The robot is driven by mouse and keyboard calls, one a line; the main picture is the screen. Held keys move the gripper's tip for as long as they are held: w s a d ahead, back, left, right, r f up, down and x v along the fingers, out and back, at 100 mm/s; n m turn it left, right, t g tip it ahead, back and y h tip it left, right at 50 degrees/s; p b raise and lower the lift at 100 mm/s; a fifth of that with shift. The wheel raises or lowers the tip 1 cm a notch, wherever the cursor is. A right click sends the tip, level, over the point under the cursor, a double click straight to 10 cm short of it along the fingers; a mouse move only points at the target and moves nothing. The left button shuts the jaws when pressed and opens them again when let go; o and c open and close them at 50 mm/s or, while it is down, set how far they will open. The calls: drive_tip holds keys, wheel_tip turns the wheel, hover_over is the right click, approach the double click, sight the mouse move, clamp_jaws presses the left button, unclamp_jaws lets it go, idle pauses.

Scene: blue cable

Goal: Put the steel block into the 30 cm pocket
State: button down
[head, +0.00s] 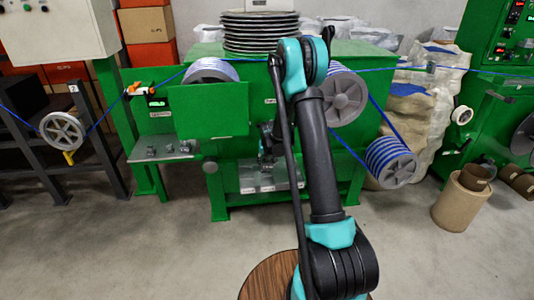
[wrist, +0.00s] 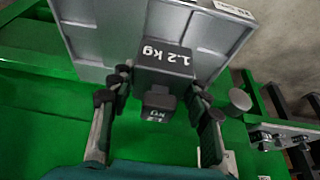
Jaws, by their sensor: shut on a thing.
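My gripper (wrist: 160,88) is shut on a dark steel block (wrist: 165,58) marked "1.2 kg", between its two fingers in the wrist view. A smaller dark part (wrist: 158,103) with similar marking shows just below it; I cannot tell whether it belongs to the same block. A grey tray with raised dividers (wrist: 95,40) lies behind the block; I cannot tell whether they touch. In the head view my gripper (head: 268,145) is small and dark above the grey tray (head: 285,180), partly hidden by my arm. Its front labels are too small to read, so I cannot tell which pocket is the 30 cm one.
A second shelf (head: 165,149) at the left holds several small metal pieces. A green panel (head: 208,110) stands left of my gripper. Blue cable (head: 350,152) runs over grey wheels, including a lower striped drum (head: 391,162) at right. The floor in front is mostly clear.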

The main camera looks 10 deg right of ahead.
drive_tip(key=shift+f, duration=3.8)
drive_tip(key=shift+f, duration=0.6)
drive_tip(key=c, duration=0.7)
unclamp_jaws()
drive_tip(key=shift+c, duration=0.2)
